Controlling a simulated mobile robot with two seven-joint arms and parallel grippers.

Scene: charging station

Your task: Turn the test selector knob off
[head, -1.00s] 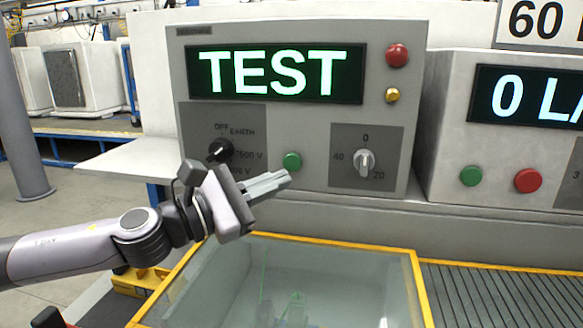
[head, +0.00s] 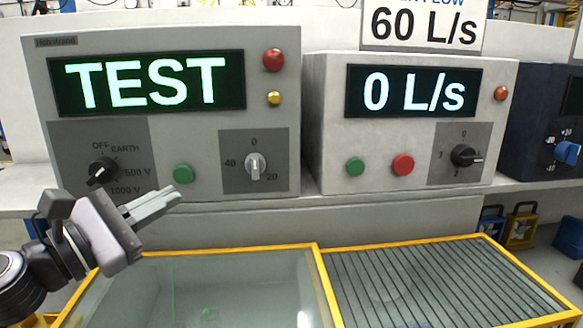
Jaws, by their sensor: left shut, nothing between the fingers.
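The black test selector knob (head: 102,172) is on a dark grey plate at the lower left of the tester panel (head: 209,150), under the lit TEST display (head: 150,82). Labels OFF, EARTH, 500 V and 1000 V run from its top round its right side. Its grip slants from upper right to lower left with a pale mark; I cannot tell for sure which label it points to. My left gripper (head: 168,199) is shut and empty, below and right of the knob, apart from it, fingers pointing right and up. My right gripper is not in view.
A green button (head: 183,173) and a grey knob (head: 255,167) sit right of the selector. A second panel (head: 330,130) reads 0 L/s. Below are a yellow-framed clear-topped box (head: 318,262) and a slatted grate (head: 420,285). Space before the tester is open.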

